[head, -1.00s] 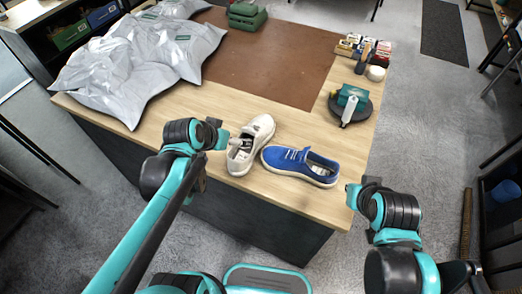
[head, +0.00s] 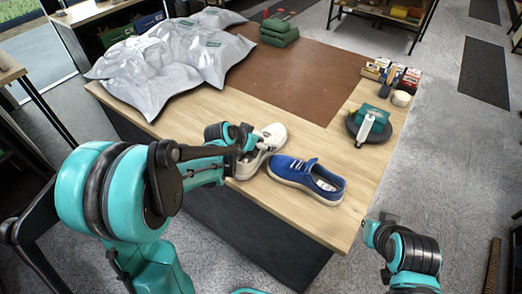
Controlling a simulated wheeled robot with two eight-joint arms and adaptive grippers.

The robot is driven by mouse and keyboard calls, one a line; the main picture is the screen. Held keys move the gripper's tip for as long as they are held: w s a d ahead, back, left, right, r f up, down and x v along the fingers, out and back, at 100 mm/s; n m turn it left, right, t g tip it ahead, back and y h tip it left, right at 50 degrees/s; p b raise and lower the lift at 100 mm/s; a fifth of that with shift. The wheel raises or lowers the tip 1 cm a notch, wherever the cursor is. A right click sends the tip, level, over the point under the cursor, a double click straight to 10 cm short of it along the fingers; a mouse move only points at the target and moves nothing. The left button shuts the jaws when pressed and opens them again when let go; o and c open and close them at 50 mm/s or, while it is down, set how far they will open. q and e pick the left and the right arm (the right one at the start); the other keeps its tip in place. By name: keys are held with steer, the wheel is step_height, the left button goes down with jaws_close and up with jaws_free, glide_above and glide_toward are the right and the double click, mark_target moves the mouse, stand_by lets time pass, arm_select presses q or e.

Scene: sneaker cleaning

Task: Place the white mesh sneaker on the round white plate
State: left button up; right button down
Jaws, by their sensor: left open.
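The white mesh sneaker (head: 273,135) stands on the wooden table near its front edge, just left of a blue sneaker (head: 308,180). My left gripper (head: 246,138) is open at the white sneaker's left side and overlaps it in the picture. I cannot tell if they touch. My arm hides part of the sneaker's near end. My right gripper (head: 376,232) is low at the right, off the table's right edge, and its fingers are not clear. I see no large round white plate; a small round white item (head: 401,98) sits at the table's right edge.
A dark round stand (head: 381,132) holds a teal block and a white-handled tool at the right. Small boxes (head: 408,80) stand behind it. Grey plastic bags (head: 165,62) cover the back left. The brown mat (head: 300,80) is mostly clear.

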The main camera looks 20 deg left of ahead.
arm_select(q)
steer(key=shift+w+f, duration=0.3)
steer(key=shift+d+r, duration=0.1)
steer(key=shift+c, duration=0.6)
steer(key=c, duration=1.6)
steer(key=shift+r, duration=0.1)
